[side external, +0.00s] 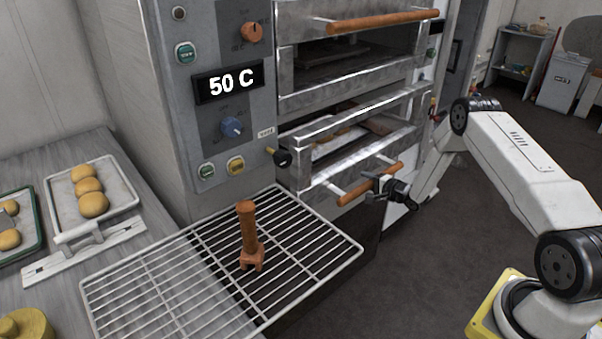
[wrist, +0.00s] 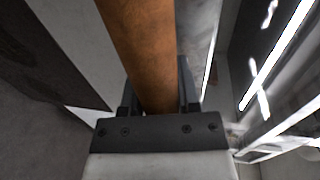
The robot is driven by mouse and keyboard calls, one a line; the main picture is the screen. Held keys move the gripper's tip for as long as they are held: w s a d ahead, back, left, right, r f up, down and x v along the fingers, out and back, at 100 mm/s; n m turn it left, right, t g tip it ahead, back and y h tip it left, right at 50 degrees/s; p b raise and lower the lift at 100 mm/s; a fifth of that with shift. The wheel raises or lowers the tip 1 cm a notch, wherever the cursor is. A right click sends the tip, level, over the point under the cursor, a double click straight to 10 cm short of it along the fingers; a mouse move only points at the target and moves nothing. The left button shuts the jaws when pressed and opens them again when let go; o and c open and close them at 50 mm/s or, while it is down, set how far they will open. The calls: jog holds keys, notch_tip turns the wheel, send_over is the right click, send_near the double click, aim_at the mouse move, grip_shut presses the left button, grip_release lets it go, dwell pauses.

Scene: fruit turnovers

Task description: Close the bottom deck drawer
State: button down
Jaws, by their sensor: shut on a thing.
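The bottom deck drawer (side external: 320,178) of the steel oven stands open, with a gap above its front through which a pale tray (side external: 338,143) with brownish items shows. Its wooden bar handle (side external: 352,193) runs along the front on metal stubs. My gripper (side external: 383,186) is at the right part of this handle, with its jaws shut around it. In the wrist view, the handle (wrist: 145,45) runs between the two dark fingers of my gripper (wrist: 156,95). The fingertips are partly hidden by the handle.
The upper deck (side external: 350,50) has its own wooden handle (side external: 382,21). A wire rack (side external: 180,265) with an upright wooden-handled tool (side external: 248,228) lies in front of the oven. A tray (side external: 117,190) of buns is on the left counter. The control panel (side external: 225,120) reads 50 C.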

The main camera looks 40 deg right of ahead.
aim_at(356, 173)
jog(key=w, duration=0.6)
jog(key=shift+r, duration=0.1)
jog(key=shift+c, duration=1.6)
grip_release()
jog(key=shift+d, duration=0.1)
jog(key=shift+s, duration=0.2)
jog(key=shift+s+r, duration=0.25)
jog(key=shift+s, duration=0.95)
jog(key=shift+s+r, duration=0.2)
jog(key=shift+s, duration=1.05)
jog(key=shift+s+r, duration=0.25)
jog(key=shift+s, duration=0.95)
